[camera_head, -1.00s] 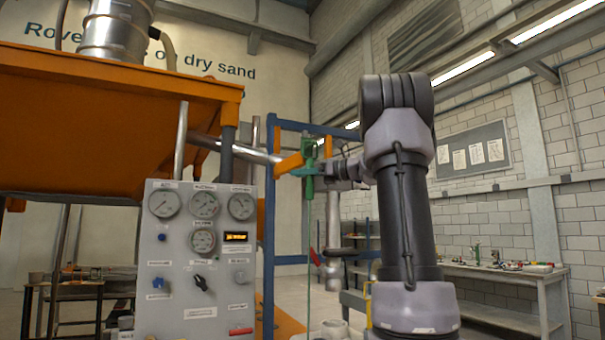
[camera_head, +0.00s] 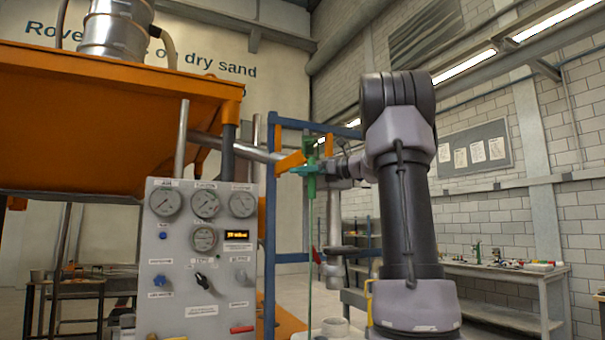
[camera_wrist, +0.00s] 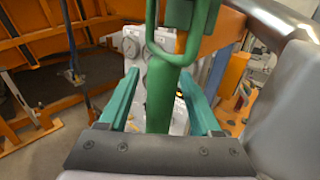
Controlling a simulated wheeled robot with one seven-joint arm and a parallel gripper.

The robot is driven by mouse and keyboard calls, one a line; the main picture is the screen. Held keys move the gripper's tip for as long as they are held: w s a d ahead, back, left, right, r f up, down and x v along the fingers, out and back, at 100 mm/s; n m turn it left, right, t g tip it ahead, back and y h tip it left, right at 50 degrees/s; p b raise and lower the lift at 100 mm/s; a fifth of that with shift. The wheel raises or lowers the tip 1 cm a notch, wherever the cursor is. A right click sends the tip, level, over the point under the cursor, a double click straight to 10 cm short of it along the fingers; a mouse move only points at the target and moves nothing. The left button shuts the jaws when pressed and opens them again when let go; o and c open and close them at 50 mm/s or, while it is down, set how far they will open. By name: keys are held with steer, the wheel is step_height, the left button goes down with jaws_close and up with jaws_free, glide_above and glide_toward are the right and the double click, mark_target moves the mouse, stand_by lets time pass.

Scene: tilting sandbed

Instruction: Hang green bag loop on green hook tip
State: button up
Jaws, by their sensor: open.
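My gripper (camera_head: 300,171) is open, its teal fingers at the blue frame in the head view. In the wrist view, my gripper (camera_wrist: 160,74) has one finger on each side of a thick green upright piece (camera_wrist: 160,100), with gaps visible beside it. A lighter green U-shaped loop (camera_wrist: 168,58) crosses in front of its upper part, curved end down. A darker green part (camera_wrist: 182,14) shows behind the U. I cannot tell which green part is the bag and which is the hook. In the head view, green parts (camera_head: 311,186) show below my fingers; their details are too small.
A blue frame (camera_head: 269,215) stands beside the grey gauge panel (camera_head: 198,265) and orange hopper (camera_head: 100,130). An orange arm (camera_head: 290,161) sits close behind my fingers. A thin green line (camera_head: 309,265) hangs below. A workbench (camera_head: 500,272) is at the right.

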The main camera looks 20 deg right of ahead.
steer(key=v, duration=1)
steer(key=shift+s+d, duration=0.25)
